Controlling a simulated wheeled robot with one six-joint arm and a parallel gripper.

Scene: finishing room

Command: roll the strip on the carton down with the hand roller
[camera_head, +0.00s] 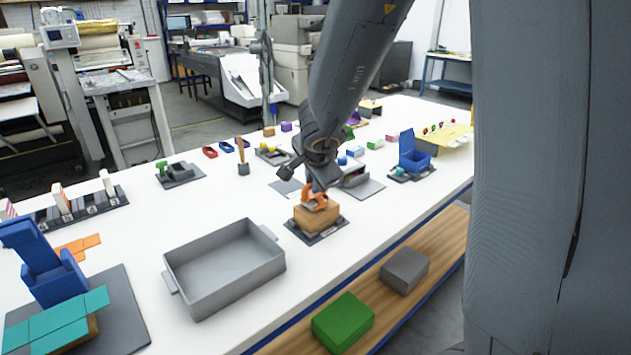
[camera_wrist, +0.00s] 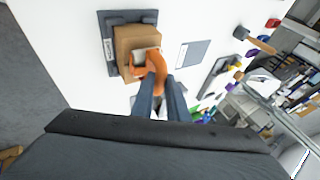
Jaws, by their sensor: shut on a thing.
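The brown carton (camera_head: 317,218) sits on a dark grey base plate (camera_head: 333,229) near the table's front edge. It also shows in the wrist view (camera_wrist: 126,38). My gripper (camera_head: 319,189) is shut on the orange hand roller (camera_head: 309,197), just above the carton. In the wrist view the fingers (camera_wrist: 162,88) close on the orange roller (camera_wrist: 157,66), whose front end lies over the carton's top. A pale patch shows beside the orange there; I cannot tell whether it is the strip or part of the roller. Contact with the carton is unclear.
A grey open tray (camera_head: 225,268) stands left of the carton. A blue box holder (camera_head: 414,153) stands to the right, and a blue stand (camera_head: 48,268) is at the far left. Small coloured items lie behind. A lower wooden shelf holds a green block (camera_head: 343,322) and a grey block (camera_head: 405,270).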

